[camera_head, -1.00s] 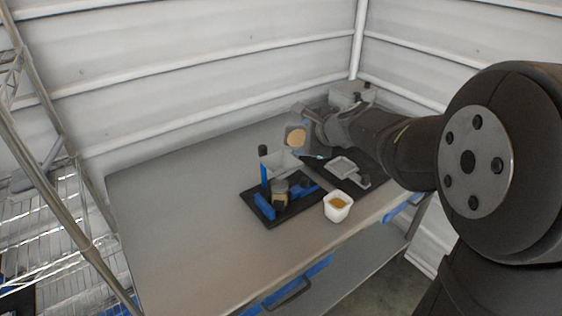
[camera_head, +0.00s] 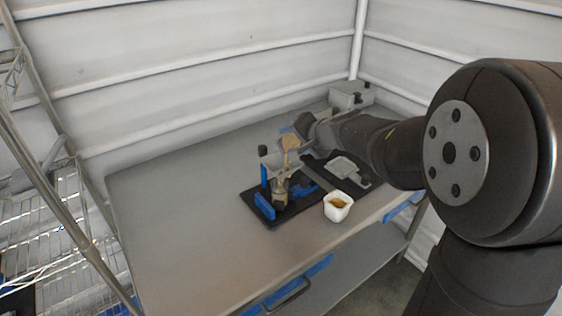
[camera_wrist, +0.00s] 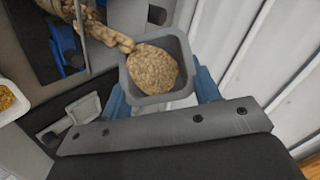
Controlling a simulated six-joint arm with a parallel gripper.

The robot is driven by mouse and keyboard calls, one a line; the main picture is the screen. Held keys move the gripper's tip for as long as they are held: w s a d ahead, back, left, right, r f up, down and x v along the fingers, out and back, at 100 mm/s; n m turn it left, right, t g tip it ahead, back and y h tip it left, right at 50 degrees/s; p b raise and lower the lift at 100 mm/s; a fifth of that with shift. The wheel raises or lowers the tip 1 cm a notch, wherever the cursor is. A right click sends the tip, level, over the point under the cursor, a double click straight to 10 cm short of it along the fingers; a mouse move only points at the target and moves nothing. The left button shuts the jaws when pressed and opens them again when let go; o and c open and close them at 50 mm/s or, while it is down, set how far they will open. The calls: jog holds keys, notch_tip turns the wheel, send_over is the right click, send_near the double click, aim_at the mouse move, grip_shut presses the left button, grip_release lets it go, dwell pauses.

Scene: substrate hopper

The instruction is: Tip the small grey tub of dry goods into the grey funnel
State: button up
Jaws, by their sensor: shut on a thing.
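My gripper (camera_wrist: 160,92) is shut on the small grey tub (camera_wrist: 183,48), with a blue finger on each side of it. The tub is tilted, and tan dry goods (camera_wrist: 152,68) run over its left corner in the wrist view. In the head view the tub is mostly hidden behind its tan contents (camera_head: 291,143), and a tan stream falls toward the grey funnel (camera_head: 267,160). The funnel stands on a blue post, partly hidden by the stream. A jar (camera_head: 280,190) below it shows tan material.
The funnel stand's black base (camera_head: 262,217) lies on the grey table (camera_head: 180,220). A white cup of yellow-brown goods (camera_head: 338,207) stands at its right. A black mat with a grey scale-like plate (camera_head: 350,168) lies behind. The table's left side is clear.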

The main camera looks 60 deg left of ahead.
jog(key=n, duration=0.2)
jog(key=s+n, duration=0.1)
jog(key=n, duration=0.1)
jog(key=shift+a, duration=0.2)
jog(key=shift+s+n, duration=0.25)
jog(key=shift+n, duration=0.5)
jog(key=shift+s+n, duration=0.2)
jog(key=shift+n, duration=0.55)
